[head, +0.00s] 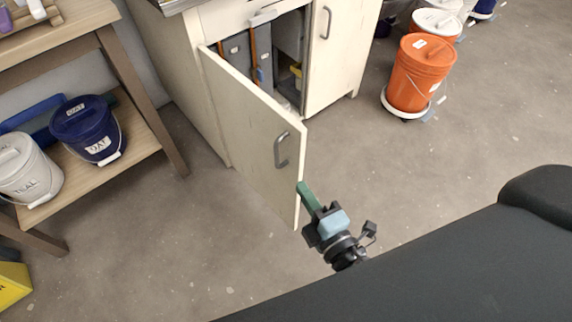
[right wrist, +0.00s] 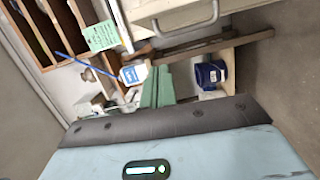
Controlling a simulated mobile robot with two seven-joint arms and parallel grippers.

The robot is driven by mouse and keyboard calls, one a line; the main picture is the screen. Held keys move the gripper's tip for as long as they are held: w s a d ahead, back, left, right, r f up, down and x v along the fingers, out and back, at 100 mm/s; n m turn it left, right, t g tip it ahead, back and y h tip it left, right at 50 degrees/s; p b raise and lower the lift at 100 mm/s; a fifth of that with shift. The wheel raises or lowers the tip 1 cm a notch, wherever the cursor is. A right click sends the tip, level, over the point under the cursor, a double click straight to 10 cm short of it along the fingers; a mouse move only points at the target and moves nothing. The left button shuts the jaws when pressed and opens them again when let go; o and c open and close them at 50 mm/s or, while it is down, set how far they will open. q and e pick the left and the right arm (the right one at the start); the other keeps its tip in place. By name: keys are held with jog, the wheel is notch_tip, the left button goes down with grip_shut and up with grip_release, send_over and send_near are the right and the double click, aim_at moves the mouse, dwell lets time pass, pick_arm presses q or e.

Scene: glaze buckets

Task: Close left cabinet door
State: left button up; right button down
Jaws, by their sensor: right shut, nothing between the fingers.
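The left cabinet door (head: 245,125) is cream-coloured and stands wide open, swung out from the cabinet (head: 180,70). Its grey bar handle (head: 282,150) is near the free edge. My right gripper (head: 305,192) has green fingers, shut and empty. In the head view its fingertips are right at the door's free edge, below the handle; I cannot tell if they touch. The green fingers also show together in the right wrist view (right wrist: 157,88). The right cabinet door (head: 328,60) is closed. My left gripper is not in view.
Grey and orange items stand inside the cabinet. A wooden shelf table (head: 150,105) at left holds a blue bucket (head: 87,130) and a white bucket (head: 25,170). An orange bucket (head: 415,75) stands at right. Floor around the door is clear.

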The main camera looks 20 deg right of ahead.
aim_at(295, 147)
jog(key=shift+n, duration=0.4)
jog(key=shift+w+d+r+p, duration=0.1)
jog(key=shift+w+d+p, duration=0.4)
jog(key=shift+w, duration=1.45)
jog(key=shift+w+d+p, duration=0.15)
jog(key=shift+w+p, duration=0.55)
jog(key=shift+w, duration=1.25)
jog(key=shift+w+d+r+p, duration=0.1)
jog(key=shift+w+d+p, duration=0.4)
jog(key=shift+w, duration=1.45)
jog(key=shift+a, duration=0.1)
